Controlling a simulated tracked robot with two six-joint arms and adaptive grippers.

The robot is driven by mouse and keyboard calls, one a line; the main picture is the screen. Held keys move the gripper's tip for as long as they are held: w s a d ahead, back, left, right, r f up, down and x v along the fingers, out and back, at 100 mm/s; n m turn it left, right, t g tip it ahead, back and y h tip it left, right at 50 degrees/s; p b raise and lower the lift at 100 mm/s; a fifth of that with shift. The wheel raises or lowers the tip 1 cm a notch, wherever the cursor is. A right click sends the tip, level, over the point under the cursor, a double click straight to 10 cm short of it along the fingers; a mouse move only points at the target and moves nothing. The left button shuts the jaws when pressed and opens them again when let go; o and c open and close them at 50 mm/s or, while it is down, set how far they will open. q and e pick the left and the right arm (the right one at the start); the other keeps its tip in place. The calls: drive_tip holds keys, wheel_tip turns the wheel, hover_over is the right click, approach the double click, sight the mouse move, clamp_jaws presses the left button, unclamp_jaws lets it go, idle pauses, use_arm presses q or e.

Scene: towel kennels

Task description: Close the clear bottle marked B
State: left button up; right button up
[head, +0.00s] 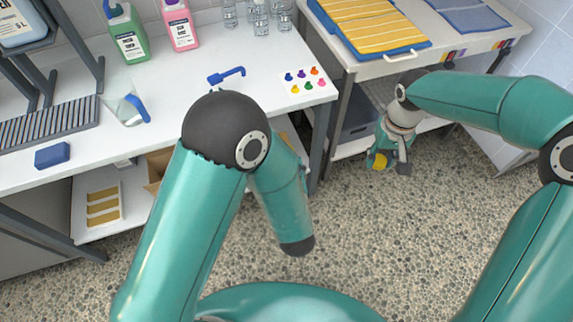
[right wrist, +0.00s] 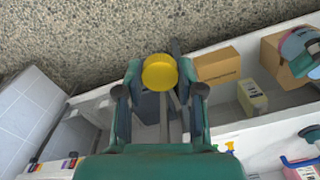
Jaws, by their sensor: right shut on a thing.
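Several small clear bottles (head: 260,16) stand at the back of the white bench, at the top of the head view. Their markings are too small to read, so I cannot tell which is B. My right gripper (head: 388,165) is shut on a round yellow thing (head: 379,161), which looks like a cap. The yellow thing also shows between the fingers in the right wrist view (right wrist: 160,72). This gripper points down over the floor, in front of the right-hand table and well away from the bottles. My left gripper is not in view; only my left arm shows.
Yellow striped towels (head: 372,25) lie on the right-hand table. Cardboard boxes (right wrist: 218,65) sit on the lower shelf.

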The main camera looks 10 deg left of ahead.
drive_tip(key=a+r+n, duration=0.1)
drive_tip(key=a+r, duration=0.3)
drive_tip(key=a, duration=0.3)
drive_tip(key=a+r+n, duration=0.2)
drive_tip(key=a+r, duration=0.2)
drive_tip(key=a, duration=0.3)
drive_tip(key=s+a+r+n, duration=0.1)
drive_tip(key=a+r, duration=0.3)
drive_tip(key=a, duration=0.3)
drive_tip(key=shift+a+n, duration=0.3)
drive_tip(key=shift+s+a+r, duration=0.15)
drive_tip(key=shift+s+a, duration=0.1)
drive_tip(key=shift+a, duration=0.15)
drive_tip(key=shift+f, duration=2.05)
drive_tip(key=shift+s+r, duration=0.1)
drive_tip(key=shift+s, duration=0.05)
